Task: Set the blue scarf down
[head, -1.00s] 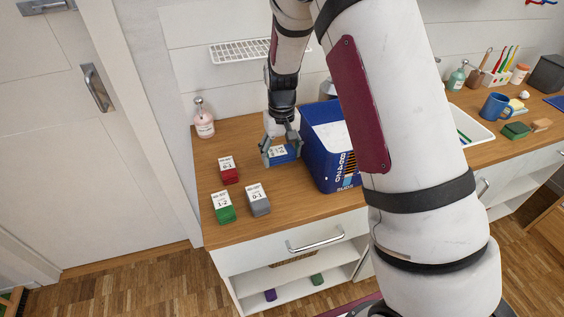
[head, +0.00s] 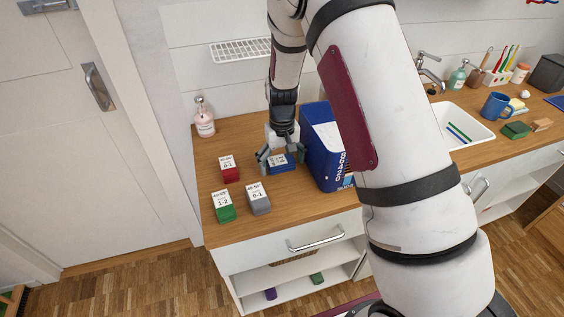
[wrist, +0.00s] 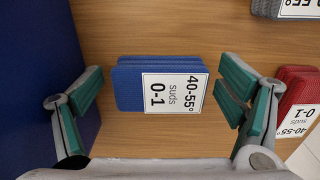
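The blue scarf (head: 281,163) is a folded blue stack with a white label on the wooden counter, just left of the blue box. In the wrist view the scarf (wrist: 134,84) lies flat, its label reading "40-55° suds 0-1". My gripper (head: 281,160) is over it with the fingers spread. In the wrist view my gripper (wrist: 160,92) is open, one finger on each side of the scarf, with a clear gap to both. Nothing is held.
A red stack (head: 228,168), a green stack (head: 223,206) and a grey stack (head: 258,198) lie left and in front. The blue box (head: 322,165) stands close on the right. A pink soap bottle (head: 204,118) is at the back left.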

